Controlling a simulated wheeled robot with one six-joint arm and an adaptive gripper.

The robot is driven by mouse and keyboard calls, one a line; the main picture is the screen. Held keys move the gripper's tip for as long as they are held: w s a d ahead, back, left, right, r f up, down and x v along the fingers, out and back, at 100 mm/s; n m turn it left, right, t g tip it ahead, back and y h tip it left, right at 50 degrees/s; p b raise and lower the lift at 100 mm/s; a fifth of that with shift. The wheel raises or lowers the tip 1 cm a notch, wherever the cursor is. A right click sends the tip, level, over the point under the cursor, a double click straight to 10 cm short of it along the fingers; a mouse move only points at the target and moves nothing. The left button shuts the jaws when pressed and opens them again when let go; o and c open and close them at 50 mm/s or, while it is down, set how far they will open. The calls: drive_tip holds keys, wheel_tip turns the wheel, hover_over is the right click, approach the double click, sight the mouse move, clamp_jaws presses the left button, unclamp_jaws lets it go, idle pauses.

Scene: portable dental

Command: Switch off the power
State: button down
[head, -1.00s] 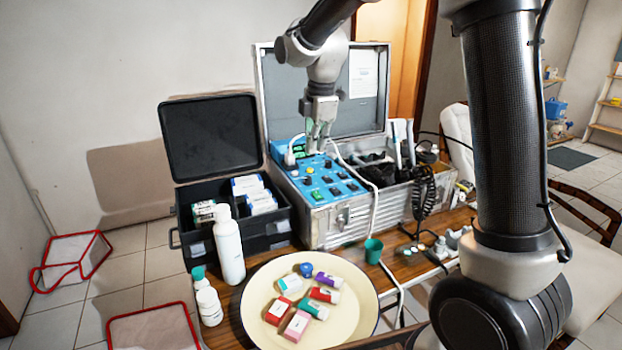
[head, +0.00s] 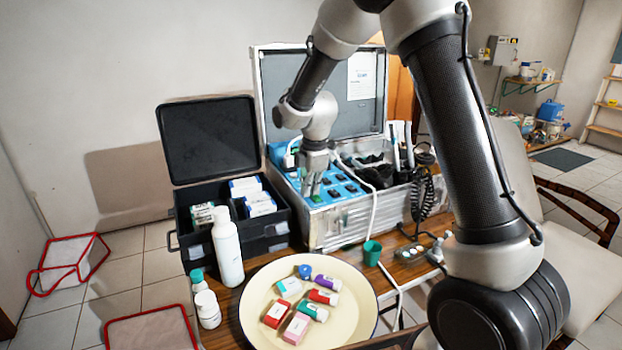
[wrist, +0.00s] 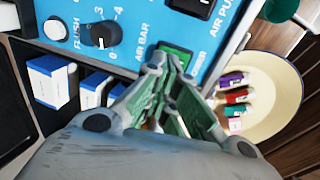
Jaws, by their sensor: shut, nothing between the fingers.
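The blue control panel (head: 347,191) sits in the open metal case on the table, with several dark knobs and switches. In the wrist view, a green rocker switch (wrist: 181,52) is set in the panel (wrist: 130,22) near its edge; the partly hidden label beside it ends in "WER". My gripper (head: 311,194) is shut and empty, pointing down over the front left part of the panel. In the wrist view my gripper's fingertips (wrist: 170,60) are at the green switch and cover its near part. I cannot tell whether they touch it.
A black open case (head: 282,228) with boxes stands left of the metal case (head: 350,224). A cream plate (head: 258,335) with small boxes and vials, a white bottle (head: 227,250) and a green cup (head: 372,252) stand in front. A white hose (head: 374,210) runs over the panel's right side.

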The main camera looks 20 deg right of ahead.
drive_tip(key=shift+f, duration=0.1)
drive_tip(key=shift+w+f, duration=0.15)
drive_tip(key=shift+f, duration=0.15)
idle(0.4)
drive_tip(key=shift+s+d, duration=0.15)
drive_tip(key=shift+s, duration=0.65)
drive_tip(key=shift+r, duration=0.1)
drive_tip(key=shift+r, duration=0.45)
wheel_tip(320, 180, up, 13)
drive_tip(key=s, duration=0.2)
drive_tip(key=shift+s+d, duration=0.15)
drive_tip(key=shift+d, duration=0.05)
drive_tip(key=shift+f, duration=0.1)
